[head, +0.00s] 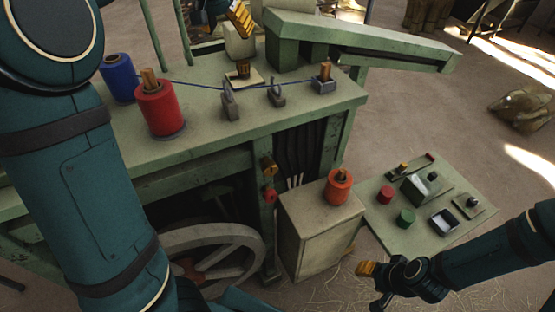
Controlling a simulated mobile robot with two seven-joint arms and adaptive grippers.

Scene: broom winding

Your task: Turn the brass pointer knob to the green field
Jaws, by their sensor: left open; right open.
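The small green control panel (375,225) lies at the right. Near its far edge is a dark strip with a small brass-coloured piece (403,167) and a red end (430,156); it may be the pointer knob, but it is too small to tell where it points. No green field can be made out beside it. Another brass knob (268,167) sits on the bench's front post. My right gripper (370,285) is open and empty, below the panel's near left corner.
The panel also carries a red button (386,194), a green button (405,218), a grey box (424,190) and a switch (471,203). Red (160,108) and blue (118,77) spools stand on the bench.

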